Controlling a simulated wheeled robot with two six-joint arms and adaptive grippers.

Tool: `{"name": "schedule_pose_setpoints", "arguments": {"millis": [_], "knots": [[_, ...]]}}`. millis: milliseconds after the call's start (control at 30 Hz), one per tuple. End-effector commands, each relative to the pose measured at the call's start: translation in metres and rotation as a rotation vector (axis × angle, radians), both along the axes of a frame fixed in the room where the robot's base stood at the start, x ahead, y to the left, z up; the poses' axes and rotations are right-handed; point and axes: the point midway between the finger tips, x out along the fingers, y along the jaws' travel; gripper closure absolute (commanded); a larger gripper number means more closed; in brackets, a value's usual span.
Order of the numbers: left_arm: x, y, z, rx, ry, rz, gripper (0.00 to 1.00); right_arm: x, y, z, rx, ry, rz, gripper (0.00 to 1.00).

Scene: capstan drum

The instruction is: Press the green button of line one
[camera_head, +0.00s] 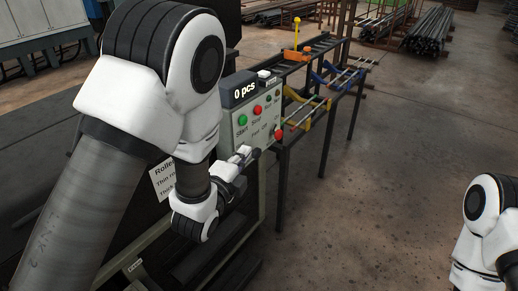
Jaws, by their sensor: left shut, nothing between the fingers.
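A grey control box (252,128) stands in the middle of the head view, with a dark display (244,91) reading "0 pcs" on top. On its face are a green button (242,120) labelled Start and a red button (257,111) labelled Stop. A larger red knob (277,133) sits at its lower right. My left gripper (254,154) is shut and empty, at the lower edge of the box, below the green button. I cannot tell whether it touches the box. My right arm shows at the lower right, but its gripper is out of view.
A dark rack (325,45) with yellow and blue cradles (309,110) runs behind the box. A white sign (162,180) is partly hidden by my left arm. Bundles of bars (432,32) lie at the back right. The floor (400,150) at the right is clear.

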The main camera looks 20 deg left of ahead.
Motion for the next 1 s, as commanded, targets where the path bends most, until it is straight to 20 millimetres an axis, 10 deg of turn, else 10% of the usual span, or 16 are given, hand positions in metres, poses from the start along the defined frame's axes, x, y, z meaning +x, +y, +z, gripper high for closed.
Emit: {"name": "schedule_pose_setpoints", "arguments": {"millis": [567, 1000], "knots": [[0.01, -0.002, 0.002, 0.0, -0.03, -0.001, 1.0, 0.0, 0.0, -0.013, 0.0, -0.001, 0.0, 1.0], [0.097, -0.011, 0.001, -0.001, -0.031, -0.002, 1.0, 0.0, 0.0, -0.017, 0.0, -0.001, 0.0, 1.0]]}}
